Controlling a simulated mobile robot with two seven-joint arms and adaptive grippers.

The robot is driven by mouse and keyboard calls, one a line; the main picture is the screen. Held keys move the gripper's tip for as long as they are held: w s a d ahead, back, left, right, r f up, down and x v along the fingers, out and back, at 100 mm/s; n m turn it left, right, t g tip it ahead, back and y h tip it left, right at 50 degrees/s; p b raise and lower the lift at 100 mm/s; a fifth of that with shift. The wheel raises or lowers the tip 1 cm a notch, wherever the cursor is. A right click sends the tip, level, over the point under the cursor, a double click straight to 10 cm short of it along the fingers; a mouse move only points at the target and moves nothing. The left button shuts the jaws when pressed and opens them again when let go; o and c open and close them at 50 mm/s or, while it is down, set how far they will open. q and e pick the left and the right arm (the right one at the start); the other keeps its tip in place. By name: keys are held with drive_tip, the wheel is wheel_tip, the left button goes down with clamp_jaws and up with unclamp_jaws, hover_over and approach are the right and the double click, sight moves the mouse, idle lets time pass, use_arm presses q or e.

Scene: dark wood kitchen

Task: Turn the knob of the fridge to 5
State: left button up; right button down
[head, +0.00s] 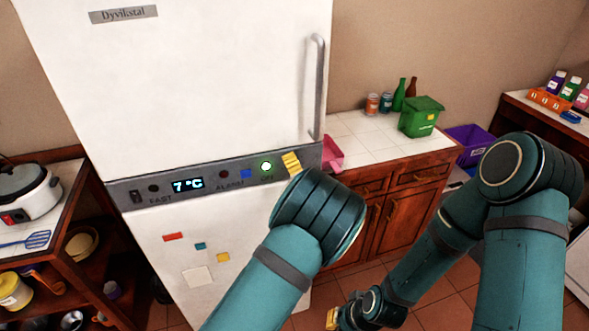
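The white fridge (200,80) stands at the left with a grey control strip (125,190) across its front. The strip's display (188,184) reads 7 °C. A round control with a green glow (267,166) sits near the strip's right end; I cannot tell whether it is the knob or a light. The yellow tip of my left gripper (291,163) shows just right of it, in front of the strip; contact cannot be told. My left arm hides the rest of that gripper. My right gripper (332,318) is low at the bottom edge, above the floor, mostly cut off.
The fridge's upper door has a vertical handle (316,88). Right of it is a tiled counter (355,144) with a green bin (421,117), cans and bottles. A pink container (333,154) sits beside the fridge. A shelf unit with a cooker (27,192) stands left.

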use_arm(q)
drive_tip(key=shift+s+d, duration=0.1)
drive_tip(key=shift+s, duration=0.05)
drive_tip(key=v, duration=1.1)
drive_tip(key=shift+s, duration=0.35)
